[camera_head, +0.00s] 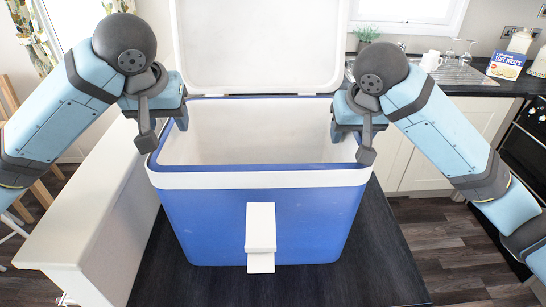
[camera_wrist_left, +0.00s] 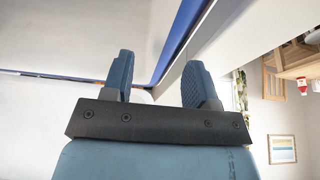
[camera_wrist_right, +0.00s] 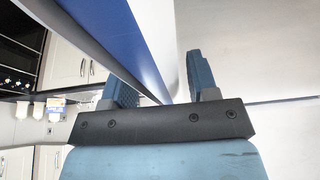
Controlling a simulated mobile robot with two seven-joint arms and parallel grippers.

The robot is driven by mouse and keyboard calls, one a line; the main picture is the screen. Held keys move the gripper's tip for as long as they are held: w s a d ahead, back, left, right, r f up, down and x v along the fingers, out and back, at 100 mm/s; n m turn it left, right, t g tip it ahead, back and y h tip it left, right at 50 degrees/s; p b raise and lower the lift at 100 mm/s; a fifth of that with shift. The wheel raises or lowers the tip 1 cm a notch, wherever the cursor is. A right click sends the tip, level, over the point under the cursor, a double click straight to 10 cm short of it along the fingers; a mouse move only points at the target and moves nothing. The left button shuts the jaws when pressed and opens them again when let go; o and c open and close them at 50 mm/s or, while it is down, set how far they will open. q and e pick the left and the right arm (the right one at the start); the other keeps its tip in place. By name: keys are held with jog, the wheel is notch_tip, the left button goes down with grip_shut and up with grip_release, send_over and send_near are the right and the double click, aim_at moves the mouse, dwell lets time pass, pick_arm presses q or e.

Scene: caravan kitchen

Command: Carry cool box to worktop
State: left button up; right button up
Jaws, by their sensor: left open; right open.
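The cool box (camera_head: 255,220) is blue with a white rim and a white inside. It stands upright on a dark surface (camera_head: 375,270), with its white lid (camera_head: 258,45) raised at the back and a white latch on its front. It looks empty as far as I see. My left gripper (camera_head: 174,116) is open at the left rim; in the left wrist view its fingers (camera_wrist_left: 158,85) are on either side of the box wall (camera_wrist_left: 182,48). My right gripper (camera_head: 346,122) is open at the right rim; in the right wrist view its fingers (camera_wrist_right: 163,85) are likewise on either side of the wall (camera_wrist_right: 140,50).
A dark worktop (camera_head: 465,82) runs along the back right, with a sink, glasses, a white mug (camera_head: 431,60), a wraps box (camera_head: 506,65) and a plant (camera_head: 367,34). A pale ledge (camera_head: 85,220) stands close on the left. Wooden floor (camera_head: 450,240) is open at right.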

pick_arm(q)
jog(key=v, duration=0.4)
jog(key=shift+w, duration=0.2)
jog(key=shift+r, duration=0.4)
jog(key=shift+s+a, duration=0.1)
pick_arm(e)
jog(key=v, duration=1.2)
jog(key=shift+s+r, duration=0.1)
jog(key=shift+r, duration=0.1)
pick_arm(q)
jog(key=shift+r, duration=0.1)
